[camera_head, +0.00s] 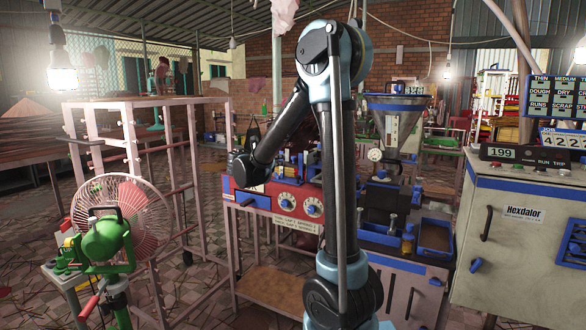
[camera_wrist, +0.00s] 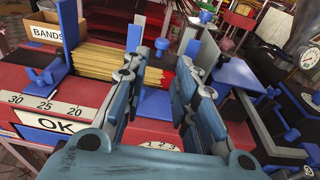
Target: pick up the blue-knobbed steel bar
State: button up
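My gripper (camera_wrist: 158,82) is open in the wrist view. Its two blue-grey fingers stand apart with nothing held between them. They are above a red machine top, where a bundle of thin yellow sticks (camera_wrist: 103,62) lies beyond and to the left of the fingers. Several blue knobs show: one (camera_wrist: 45,75) on the red top at left, another (camera_wrist: 205,17) at the upper middle. I cannot tell for sure which belongs to the steel bar. In the head view my arm's end is over the left part of the red machine (camera_head: 270,198), and its fingers cannot be made out.
In the head view, a steel hopper (camera_head: 398,105) stands behind right, a Hexdalor cabinet (camera_head: 525,240) at right, a green fan (camera_head: 108,238) and pink frame (camera_head: 195,150) at left.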

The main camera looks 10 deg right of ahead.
aim_at(292, 158)
jog(key=x, duration=1.5)
jog(key=shift+w+d+f, duration=0.1)
jog(key=shift+d+f, duration=0.1)
jog(key=shift+d, duration=0.15)
grip_shut()
